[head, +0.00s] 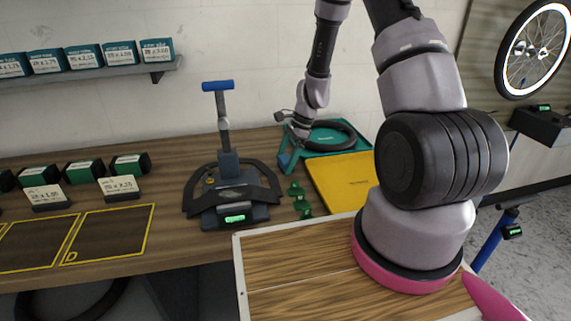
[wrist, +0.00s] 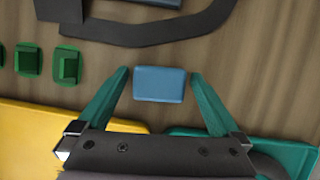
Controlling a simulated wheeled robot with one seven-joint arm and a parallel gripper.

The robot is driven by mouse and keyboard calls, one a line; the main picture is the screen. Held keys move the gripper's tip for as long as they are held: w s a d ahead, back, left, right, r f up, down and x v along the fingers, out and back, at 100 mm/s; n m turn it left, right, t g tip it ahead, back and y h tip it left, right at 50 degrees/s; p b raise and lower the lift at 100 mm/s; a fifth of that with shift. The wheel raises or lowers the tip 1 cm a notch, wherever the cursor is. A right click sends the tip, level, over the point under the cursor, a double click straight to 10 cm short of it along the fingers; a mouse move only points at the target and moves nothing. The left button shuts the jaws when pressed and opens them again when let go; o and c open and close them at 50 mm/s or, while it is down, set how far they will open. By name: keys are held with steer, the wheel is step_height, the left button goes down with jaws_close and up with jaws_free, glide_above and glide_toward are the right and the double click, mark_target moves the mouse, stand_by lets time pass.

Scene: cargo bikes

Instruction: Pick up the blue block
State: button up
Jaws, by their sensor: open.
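The blue block (wrist: 159,90) lies on the wooden bench in the wrist view, a small rounded rectangle. My gripper (wrist: 158,75) is open, with one teal finger on each side of the block. A gap shows between the block and each finger, and the jaws hold nothing. In the head view my gripper (head: 288,161) is low over the bench, just left of the teal tray. I cannot make out the block for sure in that view.
A teal tray (head: 347,125) with a black ring and a yellow tray (head: 315,178) lie to the right of the gripper. Several green pieces (head: 297,189) stand nearby in front. A dark stand with a blue-handled pump (head: 234,195) is to the left.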

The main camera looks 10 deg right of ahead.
mark_target(285, 158)
steer(key=c, duration=1.3)
steer(key=shift+r, duration=0.1)
step_height(285, 158, up, 10)
steer(key=shift+f, duration=0.1)
